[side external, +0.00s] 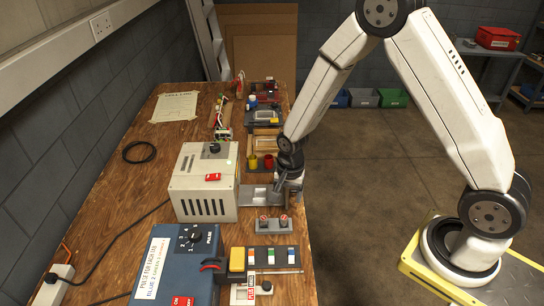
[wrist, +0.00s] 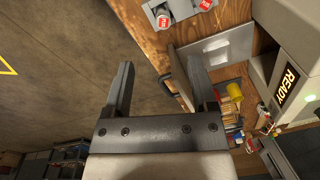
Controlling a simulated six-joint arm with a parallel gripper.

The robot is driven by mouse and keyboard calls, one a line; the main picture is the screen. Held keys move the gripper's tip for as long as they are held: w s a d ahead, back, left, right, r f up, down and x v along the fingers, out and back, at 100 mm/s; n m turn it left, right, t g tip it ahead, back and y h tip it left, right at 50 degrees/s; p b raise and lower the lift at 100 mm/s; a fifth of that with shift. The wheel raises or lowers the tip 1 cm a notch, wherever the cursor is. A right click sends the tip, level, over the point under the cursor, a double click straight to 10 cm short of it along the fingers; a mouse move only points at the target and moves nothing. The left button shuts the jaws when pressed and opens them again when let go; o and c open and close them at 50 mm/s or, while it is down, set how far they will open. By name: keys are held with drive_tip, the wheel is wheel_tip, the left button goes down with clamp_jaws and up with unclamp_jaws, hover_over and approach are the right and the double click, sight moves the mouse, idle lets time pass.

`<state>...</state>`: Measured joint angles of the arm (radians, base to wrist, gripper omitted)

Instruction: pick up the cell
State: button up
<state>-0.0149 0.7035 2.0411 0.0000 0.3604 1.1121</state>
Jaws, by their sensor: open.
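Two small cells with red tops, a left one (side external: 264,220) and a right one (side external: 284,220), sit in a grey holder (side external: 273,229) near the bench's right edge. In the wrist view they show as a left cell (wrist: 164,18) and a right cell (wrist: 206,4) at the top, beyond the fingertips. I cannot tell which one is meant. My gripper (side external: 289,199) is low over the bench edge, just behind the holder. In the wrist view its fingers (wrist: 158,76) are wide apart with nothing between them.
A cream box (side external: 205,190) stands left of my gripper; its READY display (wrist: 287,86) shows in the wrist view. A grey plate (side external: 253,194) lies beside it. A blue dial box (side external: 178,262) stands in front. Yellow and red cups (side external: 260,161) stand behind. The bench's left side is mostly clear.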

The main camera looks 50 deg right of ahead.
sight(284, 217)
drive_tip(key=shift+w+f+m, duration=0.3)
drive_tip(key=shift+f+m, duration=0.3)
drive_tip(key=shift+f, duration=0.35)
drive_tip(key=shift+w+f+m, duration=0.25)
drive_tip(key=shift+f+m, duration=0.35)
drive_tip(key=shift+f, duration=0.35)
drive_tip(key=shift+f, duration=0.15)
drive_tip(key=shift+f, duration=1.15)
drive_tip(key=shift+f, duration=0.1)
drive_tip(key=shift+d+f, duration=0.1)
drive_tip(key=shift+f, duration=2.4)
clamp_jaws()
